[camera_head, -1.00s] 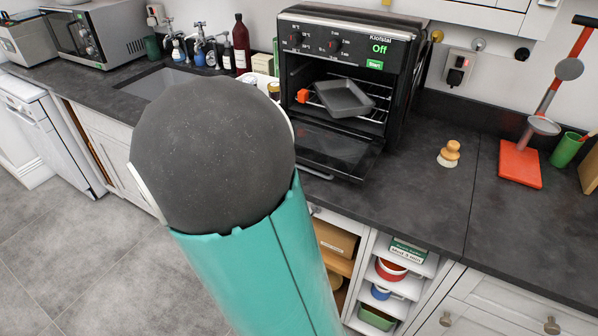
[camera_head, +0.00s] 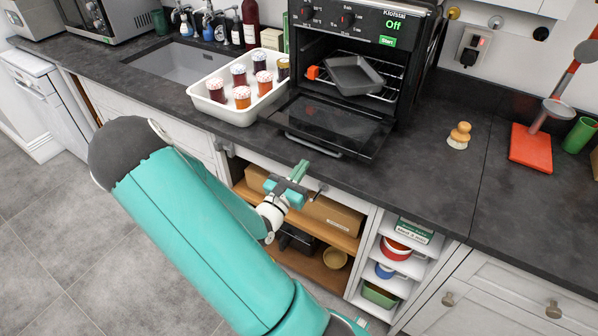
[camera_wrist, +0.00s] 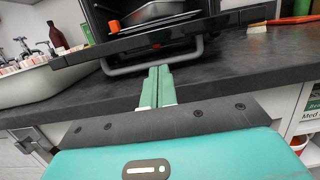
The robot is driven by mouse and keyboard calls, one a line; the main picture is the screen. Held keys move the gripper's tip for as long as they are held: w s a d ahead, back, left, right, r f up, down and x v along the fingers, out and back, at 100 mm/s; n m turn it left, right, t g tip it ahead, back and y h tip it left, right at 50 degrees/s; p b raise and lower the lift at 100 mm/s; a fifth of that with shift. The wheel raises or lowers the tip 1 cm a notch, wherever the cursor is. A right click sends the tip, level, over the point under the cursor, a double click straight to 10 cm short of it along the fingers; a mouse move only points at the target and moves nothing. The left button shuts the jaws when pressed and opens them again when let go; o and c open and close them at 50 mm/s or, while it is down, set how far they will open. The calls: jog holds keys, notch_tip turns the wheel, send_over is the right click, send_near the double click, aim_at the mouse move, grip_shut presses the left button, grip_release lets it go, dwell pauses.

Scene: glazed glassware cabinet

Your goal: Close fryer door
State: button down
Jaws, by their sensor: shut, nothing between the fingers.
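The black fryer (camera_head: 365,45) stands on the dark counter, with "Off" lit in green on its panel. Its glazed door (camera_head: 335,122) hangs open, folded down towards the front, with a bar handle (camera_head: 313,146) along its free edge. A dark grey pan (camera_head: 354,75) and a small orange piece (camera_head: 313,72) sit on the rack inside. My gripper (camera_head: 301,168) is shut and empty, in front of the counter edge and just below the door's handle. In the wrist view the green fingers (camera_wrist: 157,86) point at the grey handle (camera_wrist: 152,68), seemingly short of it.
A white tray (camera_head: 205,104) of several jars stands left of the fryer, beside the sink (camera_head: 180,62). A brush (camera_head: 459,135) and a red stand (camera_head: 530,147) are to the right. Open shelves (camera_head: 330,235) lie below the counter.

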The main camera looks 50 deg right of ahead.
aim_at(312, 161)
jog(key=x, duration=0.6)
jog(key=shift+d, duration=0.2)
jog(key=shift+w+r, duration=0.1)
jog(key=shift+r, duration=0.1)
